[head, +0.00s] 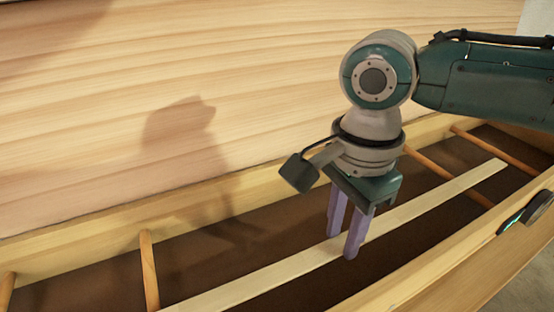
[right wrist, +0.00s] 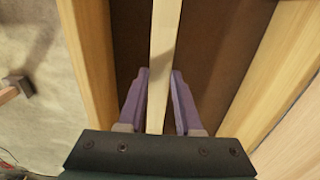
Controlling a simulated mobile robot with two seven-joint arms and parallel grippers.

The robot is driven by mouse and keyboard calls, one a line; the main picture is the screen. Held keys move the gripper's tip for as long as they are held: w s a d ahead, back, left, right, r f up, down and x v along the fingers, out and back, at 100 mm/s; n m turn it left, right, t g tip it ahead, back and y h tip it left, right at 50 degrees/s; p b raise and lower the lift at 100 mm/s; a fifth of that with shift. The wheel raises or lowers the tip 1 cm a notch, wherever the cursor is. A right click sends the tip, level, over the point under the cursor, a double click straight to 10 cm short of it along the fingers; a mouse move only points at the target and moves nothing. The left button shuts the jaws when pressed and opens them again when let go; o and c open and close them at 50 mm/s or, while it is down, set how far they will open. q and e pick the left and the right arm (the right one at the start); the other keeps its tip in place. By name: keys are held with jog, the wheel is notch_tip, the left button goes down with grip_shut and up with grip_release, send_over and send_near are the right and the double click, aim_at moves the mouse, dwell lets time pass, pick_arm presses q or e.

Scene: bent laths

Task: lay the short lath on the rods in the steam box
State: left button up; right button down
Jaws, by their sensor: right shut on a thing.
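The short lath (head: 265,278) is a long pale strip inside the open steam box (head: 215,203), running along its length. My right gripper (head: 347,245) points down into the box and is shut on the lath near its middle. In the right wrist view the lath (right wrist: 163,50) runs between the two purple fingers (right wrist: 160,90). In the head view the lath crosses over a rod (head: 425,162) on the right. Its near end leaves the frame by a rod (head: 149,270) on the left. I cannot tell whether it touches the rods. My left gripper is not seen.
The raised wooden lid or panel (head: 90,110) stands behind the box. Another rod (head: 495,150) spans the far right. A dark fitting (head: 525,212) sits on the front wall (head: 440,253). Grey floor (right wrist: 35,120) shows beside the box.

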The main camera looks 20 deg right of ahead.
jog(key=shift+f, duration=0.4)
jog(key=shift+c, duration=1.6)
grip_release()
jog(key=shift+r, duration=0.1)
jog(key=shift+r+p, duration=2.95)
jog(key=shift+p, duration=0.8)
notch_tip(320, 180, up, 7)
jog(key=p, duration=0.8)
jog(key=shift+p, duration=0.4)
